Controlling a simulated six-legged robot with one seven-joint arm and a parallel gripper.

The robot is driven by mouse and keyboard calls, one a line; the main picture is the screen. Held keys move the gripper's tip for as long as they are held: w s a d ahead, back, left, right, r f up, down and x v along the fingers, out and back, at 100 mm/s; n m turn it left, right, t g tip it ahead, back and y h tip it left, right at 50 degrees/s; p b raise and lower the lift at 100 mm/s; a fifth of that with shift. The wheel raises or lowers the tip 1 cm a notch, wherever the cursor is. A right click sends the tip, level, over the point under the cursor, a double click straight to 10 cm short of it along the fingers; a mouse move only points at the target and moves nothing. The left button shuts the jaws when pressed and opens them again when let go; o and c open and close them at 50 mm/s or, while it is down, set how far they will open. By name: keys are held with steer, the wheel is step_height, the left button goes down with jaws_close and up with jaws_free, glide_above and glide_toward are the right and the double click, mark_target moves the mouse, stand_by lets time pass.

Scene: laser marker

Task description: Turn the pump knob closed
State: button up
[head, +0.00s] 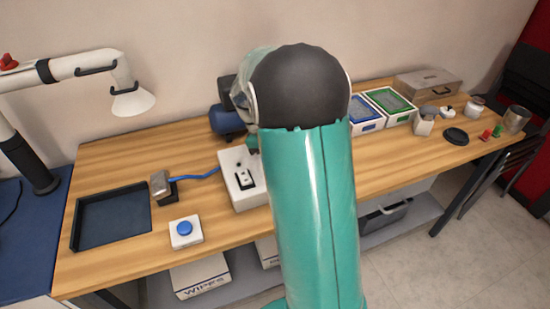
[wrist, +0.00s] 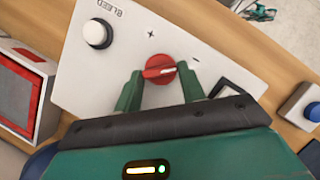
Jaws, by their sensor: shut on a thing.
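The red pump knob (wrist: 158,65) sits on the white pump panel (wrist: 75,72) in the wrist view. Its white pointer line lies nearly level across the picture. A plus mark is printed above it and a minus mark to its right. My gripper (wrist: 160,79) has its two green fingers on either side of the knob, shut on it. In the head view the white pump box (head: 234,160) stands on the wooden table, partly behind my arm. The knob and most of my gripper are hidden there by my arm.
The panel also carries a white BLEED button (wrist: 97,33) and a black rocker switch (wrist: 225,92). A blue button box (head: 186,232), a dark tray (head: 108,217) and a small metal block (head: 160,185) stand left of the pump. Blue and green bins (head: 390,104) stand right of my arm.

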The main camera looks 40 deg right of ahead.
steer(key=shift+n, duration=0.5)
steer(key=o, duration=1)
steer(key=v, duration=1.3)
steer(key=shift+a+r, duration=0.3)
steer(key=shift+r, duration=0.05)
